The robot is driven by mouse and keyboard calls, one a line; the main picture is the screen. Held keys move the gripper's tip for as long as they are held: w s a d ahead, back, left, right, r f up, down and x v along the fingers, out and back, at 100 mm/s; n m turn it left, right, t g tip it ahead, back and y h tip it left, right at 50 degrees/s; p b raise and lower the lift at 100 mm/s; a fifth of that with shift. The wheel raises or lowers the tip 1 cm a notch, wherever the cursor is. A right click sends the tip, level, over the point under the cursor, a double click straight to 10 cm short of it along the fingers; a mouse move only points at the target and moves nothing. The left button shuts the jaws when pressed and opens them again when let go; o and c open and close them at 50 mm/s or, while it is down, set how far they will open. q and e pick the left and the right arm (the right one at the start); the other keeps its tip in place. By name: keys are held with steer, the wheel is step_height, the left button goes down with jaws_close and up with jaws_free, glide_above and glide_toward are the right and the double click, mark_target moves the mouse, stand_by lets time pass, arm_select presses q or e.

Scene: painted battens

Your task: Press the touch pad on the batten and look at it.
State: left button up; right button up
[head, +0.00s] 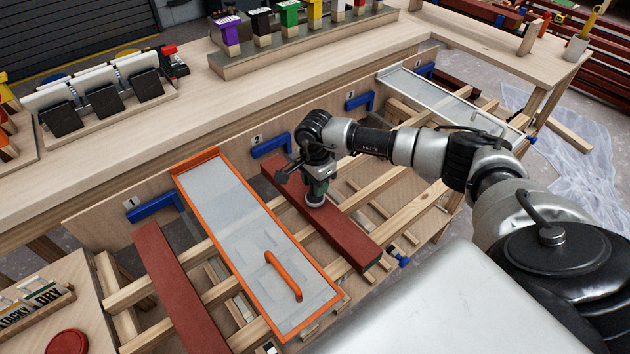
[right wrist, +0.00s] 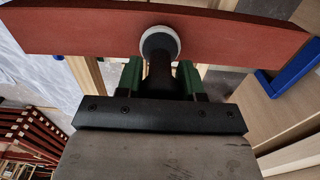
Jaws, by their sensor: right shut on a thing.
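My right gripper (head: 317,186) is over the middle red batten (head: 345,233) beside the number 2 plate. It is shut on the dark handle of the touch pad (head: 315,203), a round pad with a white rim. In the right wrist view, the green fingers (right wrist: 160,82) grip the handle from both sides, and the pad (right wrist: 160,42) lies against the batten's red face (right wrist: 80,30). The pad is at the batten's top surface; whether it touches is hard to tell. Its underside is hidden. My left gripper is not in view.
An orange-framed clear cover (head: 240,225) with an orange handle lies left of the batten. Another red batten (head: 178,285) is further left. A rack with TACKY and DRY cards (head: 35,303) and a red disc (head: 67,343) are at lower left. Blue brackets (head: 271,145) line the bench.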

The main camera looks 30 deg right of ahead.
steer(key=shift+f+b, duration=0.55)
stand_by(1.9)
steer(key=shift+r, duration=0.1)
steer(key=shift+r+p, duration=2.3)
steer(key=shift+r, duration=1.2)
